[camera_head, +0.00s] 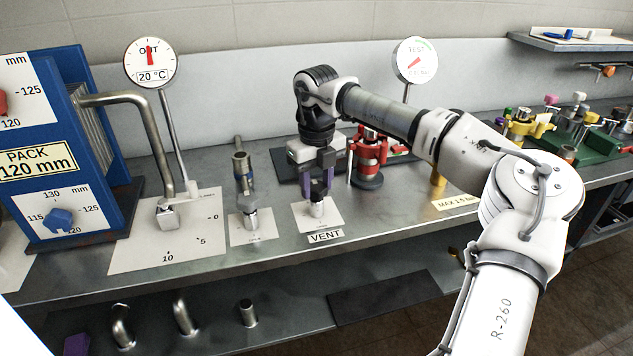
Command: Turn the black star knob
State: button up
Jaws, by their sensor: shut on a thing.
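My gripper (316,187) points straight down over the metal vent fitting (317,209), just behind the VENT label (326,237). Its two purple-padded fingers are shut on a dark piece at the top of this fitting. That piece seems to be the black star knob; the fingers hide nearly all of it, so its star shape and turn angle cannot be told. The fitting stands upright on a small white plate (335,222) on the bench.
A red fitting (369,150) stands close right of my gripper. A metal valve (243,180) is to the left, beside a dial gauge (151,63) and bent pipe (150,125). A blue plate pack (70,140) is far left. The steel bench front (290,262) is clear.

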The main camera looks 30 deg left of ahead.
aim_at(316, 186)
jog(key=o, duration=1)
notch_tip(316, 186, up, 14)
jog(key=shift+f+b, duration=0.1)
jog(key=shift+b, duration=0.25)
